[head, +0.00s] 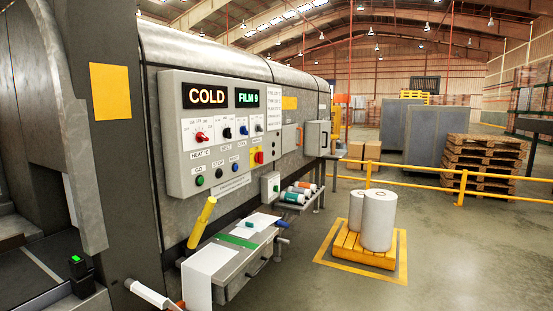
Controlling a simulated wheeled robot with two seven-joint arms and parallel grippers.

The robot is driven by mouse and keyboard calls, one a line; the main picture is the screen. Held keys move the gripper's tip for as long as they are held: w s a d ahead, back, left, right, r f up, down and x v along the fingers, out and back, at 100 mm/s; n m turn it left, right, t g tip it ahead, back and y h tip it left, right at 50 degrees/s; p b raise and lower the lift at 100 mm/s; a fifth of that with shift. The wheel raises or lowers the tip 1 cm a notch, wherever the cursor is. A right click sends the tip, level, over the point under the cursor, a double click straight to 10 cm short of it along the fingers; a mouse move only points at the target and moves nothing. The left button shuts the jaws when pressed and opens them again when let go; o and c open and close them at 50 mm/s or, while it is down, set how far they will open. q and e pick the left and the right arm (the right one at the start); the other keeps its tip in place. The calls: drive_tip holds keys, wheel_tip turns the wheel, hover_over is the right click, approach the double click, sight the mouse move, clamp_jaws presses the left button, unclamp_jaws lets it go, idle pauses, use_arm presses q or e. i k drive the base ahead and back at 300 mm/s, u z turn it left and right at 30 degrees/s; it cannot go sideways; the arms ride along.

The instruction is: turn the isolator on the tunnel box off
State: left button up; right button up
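The tunnel box is a grey control box (182,180) on the side of the large metal tunnel (215,58). Neither of my grippers shows, and nothing touches the switch.
A bench (232,278) with white sheets and a green strip stands below the box. A yellow handle (202,222) rises beside it. White rolls (378,220) stand on a yellow pallet at right. A yellow rail (430,187) crosses behind. Floor between bench and pallet is clear.

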sight(258, 157)
drive_tip(key=z, duration=0.8)
drive_tip(key=i, duration=1)
drive_tip(key=z, duration=0.85)
drive_tip(key=i, duration=1.25)
drive_tip(key=u, duration=0.9)
drive_tip(key=i, duration=1.2)
drive_tip(key=u, duration=1)
